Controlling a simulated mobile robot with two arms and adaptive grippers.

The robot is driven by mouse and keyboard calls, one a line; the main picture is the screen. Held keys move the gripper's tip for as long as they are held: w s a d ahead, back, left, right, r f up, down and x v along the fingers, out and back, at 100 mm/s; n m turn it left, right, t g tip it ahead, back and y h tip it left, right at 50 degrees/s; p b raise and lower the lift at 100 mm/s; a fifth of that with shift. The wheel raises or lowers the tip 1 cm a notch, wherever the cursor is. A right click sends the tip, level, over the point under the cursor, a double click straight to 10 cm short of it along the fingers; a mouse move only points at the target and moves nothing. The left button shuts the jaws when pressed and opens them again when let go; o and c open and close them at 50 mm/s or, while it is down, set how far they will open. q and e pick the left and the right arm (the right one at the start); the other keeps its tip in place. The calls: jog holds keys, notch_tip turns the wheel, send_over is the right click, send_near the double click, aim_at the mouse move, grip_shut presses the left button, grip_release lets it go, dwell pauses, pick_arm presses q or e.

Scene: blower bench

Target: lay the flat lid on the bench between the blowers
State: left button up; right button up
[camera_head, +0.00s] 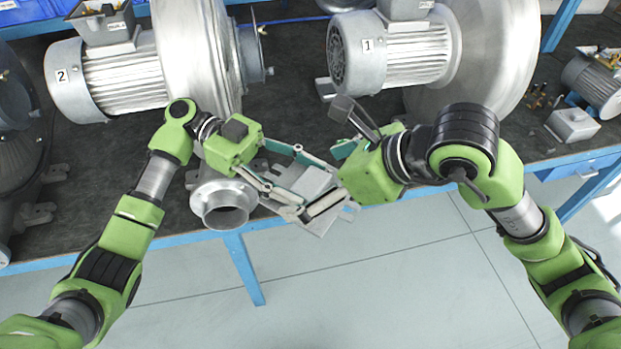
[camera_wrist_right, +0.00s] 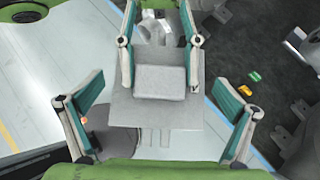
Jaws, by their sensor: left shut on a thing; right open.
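The flat lid (camera_head: 312,182) is a grey metal plate with a raised block, held above the bench's front edge. My left gripper (camera_head: 308,188) is shut on it, its fingers along two opposite sides. In the right wrist view the lid (camera_wrist_right: 160,112) lies between the left gripper's fingers (camera_wrist_right: 160,75). My right gripper (camera_wrist_right: 158,112) is open, with its fingers apart on either side of the lid's near end, not touching it. Blower 2 (camera_head: 120,72) stands at the left and blower 1 (camera_head: 415,55) at the right of the dark bench top (camera_head: 300,95).
Bare bench top lies between the blowers. A flanged outlet (camera_head: 226,203) sticks out at the front edge below my left gripper. A small motor (camera_head: 593,85) and a grey box (camera_head: 572,124) stand at the right. Small green and yellow pieces (camera_wrist_right: 250,82) lie on the bench.

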jog(key=shift+w+a+f, duration=0.25)
jog(key=shift+a+f, duration=0.2)
jog(key=shift+f, duration=0.05)
pick_arm(q)
jog(key=shift+c, duration=0.2)
pick_arm(e)
jog(key=c, duration=1.4)
pick_arm(q)
jog(key=o, duration=1.5)
jog(key=shift+o, duration=0.2)
jog(key=shift+r, duration=0.15)
